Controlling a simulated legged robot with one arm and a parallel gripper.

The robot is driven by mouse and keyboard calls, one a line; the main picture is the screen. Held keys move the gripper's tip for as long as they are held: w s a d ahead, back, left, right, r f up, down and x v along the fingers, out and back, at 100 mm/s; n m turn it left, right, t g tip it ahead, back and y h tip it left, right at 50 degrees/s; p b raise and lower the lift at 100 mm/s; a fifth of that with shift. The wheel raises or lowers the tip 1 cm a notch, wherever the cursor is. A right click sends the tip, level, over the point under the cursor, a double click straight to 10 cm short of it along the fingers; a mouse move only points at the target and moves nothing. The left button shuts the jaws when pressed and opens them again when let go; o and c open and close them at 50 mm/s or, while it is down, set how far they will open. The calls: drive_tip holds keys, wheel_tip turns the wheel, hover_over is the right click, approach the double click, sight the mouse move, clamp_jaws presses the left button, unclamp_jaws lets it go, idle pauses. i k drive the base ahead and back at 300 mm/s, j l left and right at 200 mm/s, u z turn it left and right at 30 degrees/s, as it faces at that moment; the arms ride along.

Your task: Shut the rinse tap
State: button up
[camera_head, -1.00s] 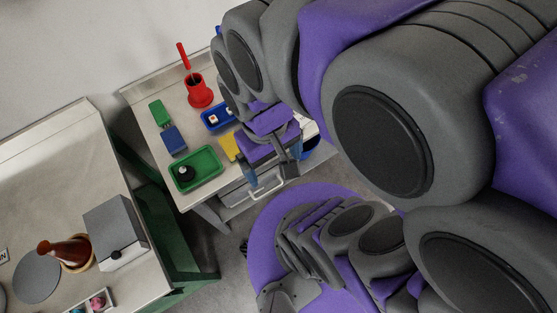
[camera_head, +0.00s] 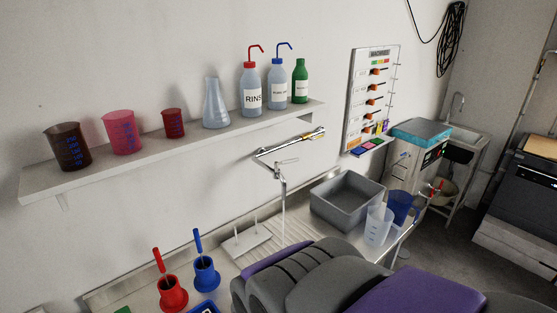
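A chrome wall tap (camera_head: 282,164) is mounted below the shelf, above the ribbed drainboard (camera_head: 280,250). It has a long horizontal bar and a small lever near its downturned spout. A thin pale vertical line runs down below the spout; it looks like water, but I cannot be sure. Another tap (camera_head: 456,103) stands over a sink (camera_head: 462,128) in the far right corner. I cannot tell by label which one is the rinse tap. My arm's grey and purple links fill the bottom of the view, and my gripper does not show.
A shelf (camera_head: 185,146) with bottles and beakers runs above the tap. A grey basin (camera_head: 346,198), a clear jug (camera_head: 378,224) and a blue jug (camera_head: 401,207) stand to the right. Red (camera_head: 172,293) and blue (camera_head: 205,273) holders stand front left.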

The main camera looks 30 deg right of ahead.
sight(286, 162)
drive_tip(key=z, duration=0.95)
